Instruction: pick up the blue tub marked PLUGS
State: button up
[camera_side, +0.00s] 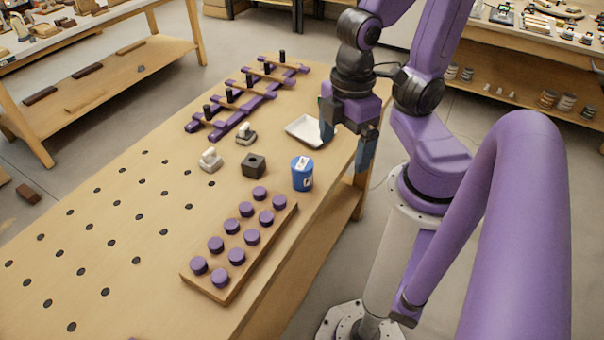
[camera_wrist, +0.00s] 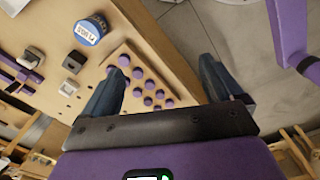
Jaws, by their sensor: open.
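The blue tub (camera_side: 302,176) with a white label stands upright on the bench near its right edge. It also shows in the wrist view as a blue tub (camera_wrist: 89,31), at the upper left with its labelled lid towards me; the lettering is too small to read surely. My gripper (camera_side: 344,150) is open and empty, fingers pointing down, above and to the right of the tub in the side view. In the wrist view the two fingers of my gripper (camera_wrist: 162,85) are spread wide, with the tub outside them, beyond the left finger.
A board with purple pegs (camera_side: 236,280) lies in front of the tub. A dark block (camera_side: 254,166) sits left of it. The bench's left part (camera_side: 120,225) has rows of holes.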

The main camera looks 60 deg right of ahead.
jog(key=n+t+h, duration=1.1)
jog(key=n+t, duration=0.2)
send_near(307, 174)
jog(key=d+x, duration=0.1)
jog(key=x, duration=0.3)
jog(key=shift+w+d+f+n+t, duration=0.1)
jog(key=shift+w+n+t, duration=0.2)
jog(key=shift+n+t, duration=0.1)
jog(key=shift+w+d+f+n+t, duration=0.1)
jog(key=shift+w+f+n+t, duration=0.05)
jog(key=shift+w+n+t, duration=0.2)
jog(key=shift+x, duration=3.5)
jog(key=c, duration=1.2)
